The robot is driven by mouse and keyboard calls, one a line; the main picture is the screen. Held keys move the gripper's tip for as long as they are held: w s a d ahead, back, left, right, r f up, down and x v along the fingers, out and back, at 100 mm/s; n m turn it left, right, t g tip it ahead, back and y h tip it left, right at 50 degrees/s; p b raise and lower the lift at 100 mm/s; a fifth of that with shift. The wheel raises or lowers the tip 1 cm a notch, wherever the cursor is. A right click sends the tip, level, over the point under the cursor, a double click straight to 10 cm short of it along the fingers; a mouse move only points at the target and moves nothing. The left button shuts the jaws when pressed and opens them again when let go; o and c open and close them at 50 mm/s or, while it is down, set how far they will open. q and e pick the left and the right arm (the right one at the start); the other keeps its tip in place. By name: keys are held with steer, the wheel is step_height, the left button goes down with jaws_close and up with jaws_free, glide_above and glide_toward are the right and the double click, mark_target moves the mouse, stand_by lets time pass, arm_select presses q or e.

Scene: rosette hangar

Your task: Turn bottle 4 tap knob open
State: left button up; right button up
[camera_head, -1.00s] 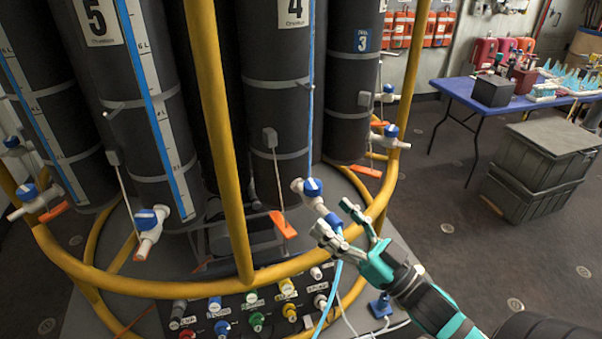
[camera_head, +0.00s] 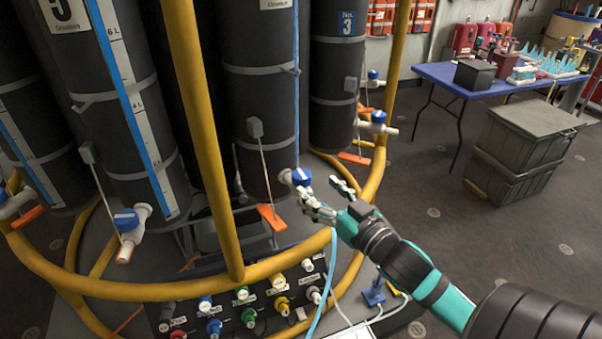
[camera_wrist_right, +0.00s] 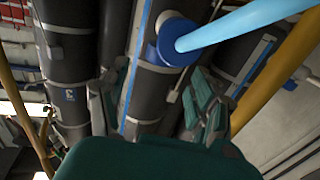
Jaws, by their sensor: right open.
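Bottle 4 (camera_head: 258,100) is the tall dark cylinder at the middle of the head view; its number label is cut off at the top. Its tap has a blue knob (camera_head: 301,176) low on the bottle's right side, and the white tap body is mostly hidden behind my right gripper. My right gripper (camera_head: 320,188) is open, with its fingertips just below and right of the knob. I cannot tell whether they touch it. In the right wrist view, a blue round knob (camera_wrist_right: 167,50) appears above and between the spread fingers (camera_wrist_right: 148,88). My left gripper is not in view.
A yellow ring rail (camera_head: 130,291) and upright yellow posts (camera_head: 205,130) surround the bottles. A light-blue hose (camera_head: 325,280) hangs below the tap. A panel of coloured valves (camera_head: 245,308) sits beneath. A blue table (camera_head: 440,75) and grey crates (camera_head: 520,150) stand right.

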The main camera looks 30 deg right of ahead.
mark_target(308, 180)
steer(key=w+p, duration=0.1)
steer(key=w, duration=0.6)
steer(key=shift+w+a, duration=0.1)
steer(key=shift+w, duration=0.05)
steer(key=shift+c, duration=0.5)
steer(key=c, duration=1.1)
steer(key=shift+w+r+n+y+p, duration=0.1)
steer(key=shift+n+y+p, duration=0.5)
steer(key=shift+p, duration=0.4)
steer(key=shift+c, duration=0.4)
steer(key=shift+y+p, duration=0.3)
steer(key=shift+y, duration=0.3)
steer(key=shift+f, duration=0.25)
